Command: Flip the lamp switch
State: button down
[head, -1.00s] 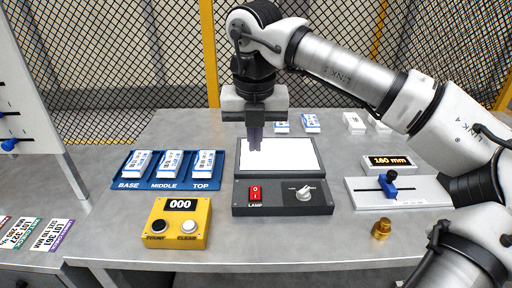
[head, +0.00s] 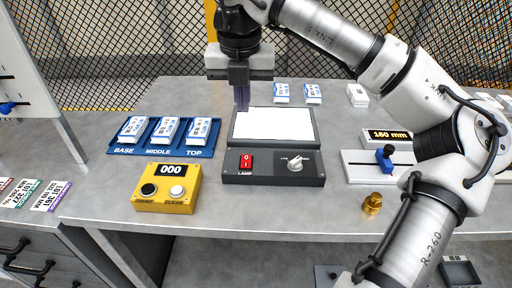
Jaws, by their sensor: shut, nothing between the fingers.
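The lamp switch (head: 246,161) is a red rocker with white marks, above the word LAMP on the left of a dark control box (head: 272,180). A bright white lit panel (head: 274,124) stands behind the box, with a round knob (head: 295,163) to the right of the switch. My gripper (head: 242,106) is shut and empty, pointing down. In the picture it is above the switch and overlaps the upper left edge of the panel. Its fingertips appear apart from the switch; their exact height cannot be told.
A yellow counter box (head: 167,188) reading 000 is front left, before a blue tray (head: 204,152) of white boxes. A slide gauge (head: 361,168) reading 160 mm and a brass piece (head: 372,204) are at right. A mesh fence (head: 120,50) stands behind the table.

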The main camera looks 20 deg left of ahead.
aim_at(246, 157)
jog(key=shift+f, duration=0.1)
jog(key=f+p, duration=0.1)
jog(key=f, duration=0.3)
jog(key=w+f+p, duration=0.1)
jog(key=f, duration=0.4)
jog(key=f+p, duration=0.1)
jog(key=f, duration=0.3)
jog(key=shift+w+a+f, duration=0.25)
jog(key=shift+w, duration=0.05)
jog(key=shift+f, duration=0.1)
